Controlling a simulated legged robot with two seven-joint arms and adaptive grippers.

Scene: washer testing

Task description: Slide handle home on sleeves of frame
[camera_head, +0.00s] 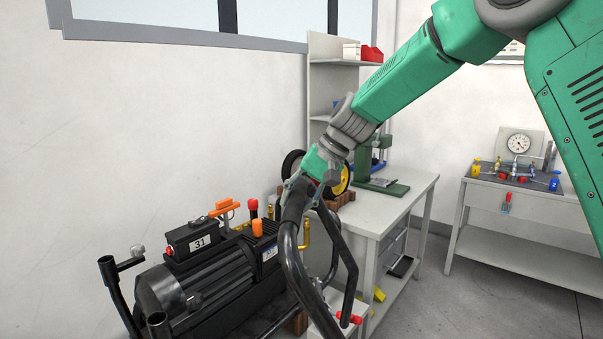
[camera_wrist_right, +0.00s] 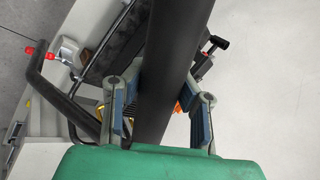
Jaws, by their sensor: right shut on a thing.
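The black tubular handle (camera_head: 291,236) is a bent bar held up to the right of the machine. My right gripper (camera_head: 308,184) is shut on its upper bar, and in the right wrist view the fingers (camera_wrist_right: 160,105) lie on both sides of the thick black tube (camera_wrist_right: 176,45). The black frame carries the machine, with upright tube ends, likely sleeves, at the left (camera_head: 108,268) and front (camera_head: 157,324). I cannot tell whether the handle's lower ends touch the frame. My left gripper is out of view.
The black motor unit (camera_head: 205,278) marked 31 has an orange-handled part (camera_head: 225,207) on top. A grey workbench (camera_head: 398,202) with a green press stands behind the handle. A gauge table (camera_head: 520,215) stands at the far right. Grey floor is open between the tables.

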